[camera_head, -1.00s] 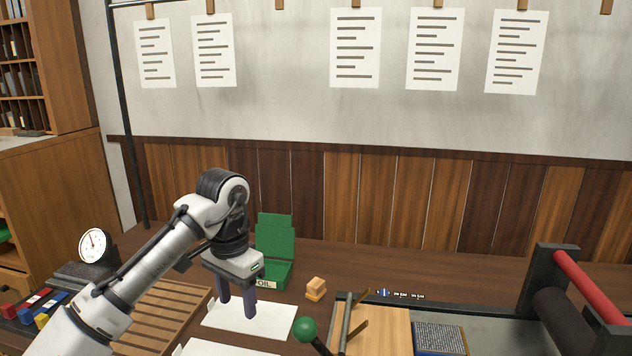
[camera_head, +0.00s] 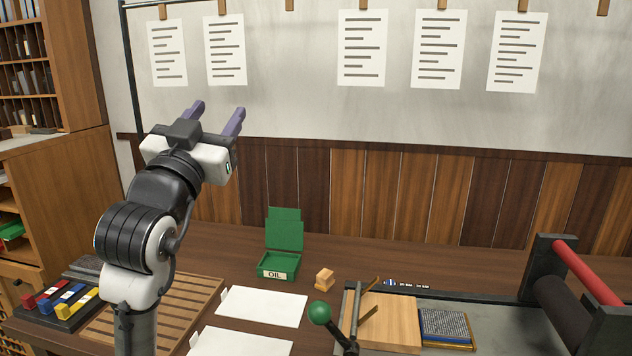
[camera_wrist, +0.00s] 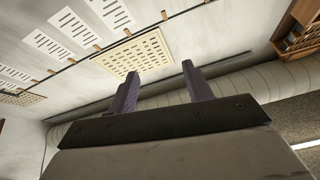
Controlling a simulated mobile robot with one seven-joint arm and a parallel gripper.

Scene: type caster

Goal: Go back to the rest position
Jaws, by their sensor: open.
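My gripper (camera_head: 219,115) is raised above the bench in front of the wall, with its two purple fingers spread apart and pointing up and away. Nothing is between the fingers. In the wrist view the gripper (camera_wrist: 158,86) is also open and empty, facing the upper wall and ceiling. My arm rises from the lower left of the head view and hides the gauge.
The bench holds a green OIL box (camera_head: 283,235) with its lid up, a small wooden block (camera_head: 325,279), white sheets (camera_head: 262,307), a slatted wooden rack (camera_head: 180,312) and a green-knobbed lever (camera_head: 320,313). A press with a red roller (camera_head: 588,272) stands at right. Papers (camera_head: 362,48) hang on the wall.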

